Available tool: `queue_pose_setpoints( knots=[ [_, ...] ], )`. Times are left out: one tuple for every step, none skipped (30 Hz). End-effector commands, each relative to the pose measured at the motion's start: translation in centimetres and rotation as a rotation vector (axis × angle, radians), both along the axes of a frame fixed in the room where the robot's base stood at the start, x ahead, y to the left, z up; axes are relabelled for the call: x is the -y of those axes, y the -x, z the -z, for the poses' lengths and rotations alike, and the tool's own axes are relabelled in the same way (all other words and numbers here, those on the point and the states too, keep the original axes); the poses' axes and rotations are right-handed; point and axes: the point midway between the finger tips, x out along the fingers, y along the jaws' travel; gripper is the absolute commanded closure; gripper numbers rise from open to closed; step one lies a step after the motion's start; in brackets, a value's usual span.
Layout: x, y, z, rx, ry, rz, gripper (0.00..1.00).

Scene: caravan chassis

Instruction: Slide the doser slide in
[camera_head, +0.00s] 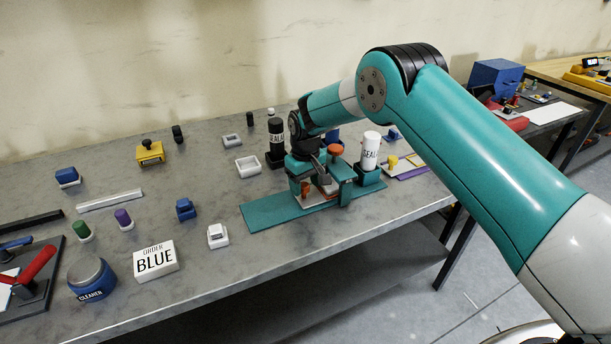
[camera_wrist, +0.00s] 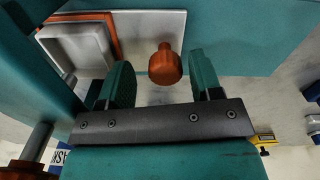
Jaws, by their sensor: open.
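The doser stands on a teal base plate (camera_head: 268,212) near the front edge of the bench, with a teal frame (camera_head: 345,188) and an orange knob (camera_head: 335,149) on top. Its doser slide is a pale plate (camera_wrist: 148,48) with a small copper-orange knob (camera_wrist: 165,65). In the head view my wrist hides part of the slide.
A black bottle (camera_head: 276,138) and a white bottle (camera_head: 370,150) stand close behind and right of the doser. Bare bench lies between.

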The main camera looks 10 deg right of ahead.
Motion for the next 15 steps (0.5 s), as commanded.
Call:
queue_pose_setpoints(
  knots=[
    [0.0,0.0,-0.2,0.001,0.0,0.0,0.41],
    [0.0,0.0,-0.4,0.002,-0.001,0.0,0.41],
    [0.0,-0.1,-0.8,0.002,-0.001,0.0,0.41],
    [-0.1,-0.1,-1.2,0.004,-0.002,0.0,0.41],
    [-0.1,-0.1,-1.7,0.004,-0.002,-0.001,0.41],
    [-0.1,-0.1,-2.5,0.004,-0.002,-0.001,0.41],
    [-0.1,-0.1,-3.1,0.006,-0.002,-0.001,0.41],
    [-0.1,-0.1,-3.8,0.006,-0.002,-0.001,0.41],
    [-0.1,-0.1,-4.8,0.007,-0.002,0.0,0.41],
    [-0.1,-0.1,-5.6,0.007,-0.002,0.0,0.41],
    [-0.1,-0.1,-6.4,0.007,-0.002,0.0,0.41],
    [-0.1,-0.1,-7.5,0.007,-0.002,0.0,0.41],
    [0.0,-0.1,-8.2,0.006,-0.002,0.0,0.41],
    [0.0,0.0,-9.0,0.007,-0.002,0.0,0.41],
    [0.0,-0.1,-10.0,0.006,-0.002,0.0,0.41]
  ],
)
